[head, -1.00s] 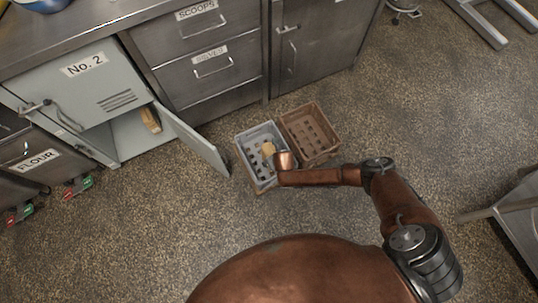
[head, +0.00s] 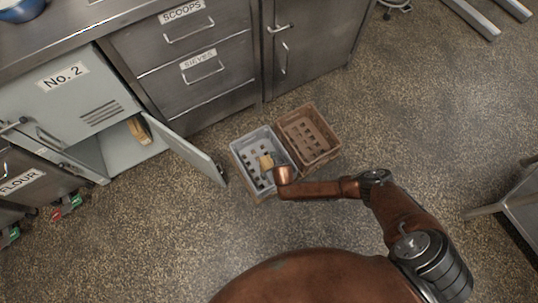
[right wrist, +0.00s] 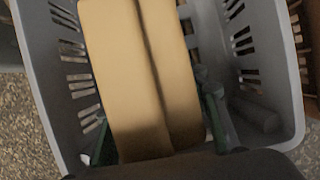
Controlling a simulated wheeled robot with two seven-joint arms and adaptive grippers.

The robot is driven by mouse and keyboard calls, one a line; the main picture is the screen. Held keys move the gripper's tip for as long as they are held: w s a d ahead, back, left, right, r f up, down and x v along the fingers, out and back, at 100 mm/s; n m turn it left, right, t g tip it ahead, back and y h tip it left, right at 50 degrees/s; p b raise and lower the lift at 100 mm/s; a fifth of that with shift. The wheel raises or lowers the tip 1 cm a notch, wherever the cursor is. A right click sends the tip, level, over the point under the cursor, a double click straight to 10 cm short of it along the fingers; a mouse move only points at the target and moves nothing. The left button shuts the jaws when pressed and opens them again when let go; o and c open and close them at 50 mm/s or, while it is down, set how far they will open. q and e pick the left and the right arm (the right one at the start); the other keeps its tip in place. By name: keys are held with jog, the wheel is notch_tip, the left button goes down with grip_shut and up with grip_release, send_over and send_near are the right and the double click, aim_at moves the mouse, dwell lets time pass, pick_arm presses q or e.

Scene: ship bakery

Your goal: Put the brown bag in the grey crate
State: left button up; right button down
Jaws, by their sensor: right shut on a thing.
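The grey crate (head: 239,164) stands on the floor in the head view. Its slotted walls surround the bag in the right wrist view (right wrist: 278,45). A tan-brown bag (head: 265,162) shows over the crate's inside. In the right wrist view the bag (right wrist: 130,75) is upright between the dark green fingers of my right gripper (right wrist: 160,115), which is shut on it. The bag appears within the crate's rim; whether it touches the crate floor I cannot tell. In the head view my copper wrist link hides the right gripper. My left gripper is not in view.
A brown crate (head: 318,152) stands right beside the grey one. The No. 2 locker (head: 85,105) is open, its door (head: 187,148) swung out towards the crates. Another tan bag (head: 138,130) is inside it. Steel drawers (head: 200,68) stand behind.

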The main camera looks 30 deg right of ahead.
jog(key=shift+w, duration=0.15)
jog(key=c, duration=1.1)
grip_release()
jog(key=shift+c, duration=0.2)
